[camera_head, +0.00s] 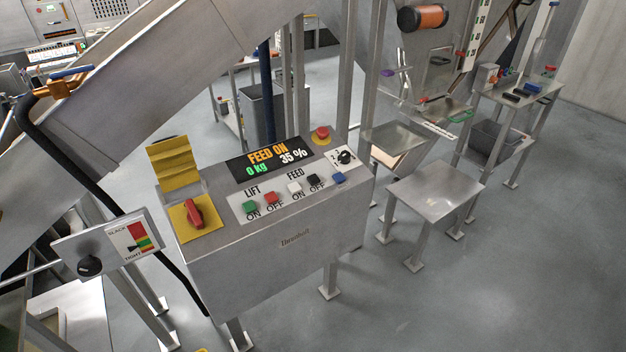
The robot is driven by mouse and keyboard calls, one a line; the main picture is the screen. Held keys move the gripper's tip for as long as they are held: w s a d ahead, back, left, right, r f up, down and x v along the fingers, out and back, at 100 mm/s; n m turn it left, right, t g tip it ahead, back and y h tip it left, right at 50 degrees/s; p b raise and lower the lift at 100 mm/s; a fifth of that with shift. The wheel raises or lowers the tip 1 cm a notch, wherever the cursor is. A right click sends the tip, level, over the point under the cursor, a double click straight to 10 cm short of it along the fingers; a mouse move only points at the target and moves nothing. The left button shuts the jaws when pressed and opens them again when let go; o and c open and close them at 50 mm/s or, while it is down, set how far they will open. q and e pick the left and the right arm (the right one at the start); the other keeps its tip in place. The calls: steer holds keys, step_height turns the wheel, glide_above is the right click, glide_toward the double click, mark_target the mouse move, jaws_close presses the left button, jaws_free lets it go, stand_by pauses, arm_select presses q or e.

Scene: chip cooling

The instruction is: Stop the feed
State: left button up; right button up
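A grey control box (285,255) stands in the middle on legs. Its display (270,159) reads "FEED ON", "35 %" and "0 kg". Under the label FEED are a white button (295,187) marked ON and a black button (313,180) marked OFF. Under LIFT are a green button (250,206) marked ON and a red button (271,198) marked OFF. A blue button (339,177) sits to the right. A red mushroom button (321,132) on yellow stands behind a black selector knob (346,157). Neither of my grippers is in view.
A red rotary switch (194,214) sits on the box's left, below a raised yellow cover (174,160). A tilted panel with a black knob (89,266) stands at left. A low steel table (436,188) stands right. The floor at lower right is clear.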

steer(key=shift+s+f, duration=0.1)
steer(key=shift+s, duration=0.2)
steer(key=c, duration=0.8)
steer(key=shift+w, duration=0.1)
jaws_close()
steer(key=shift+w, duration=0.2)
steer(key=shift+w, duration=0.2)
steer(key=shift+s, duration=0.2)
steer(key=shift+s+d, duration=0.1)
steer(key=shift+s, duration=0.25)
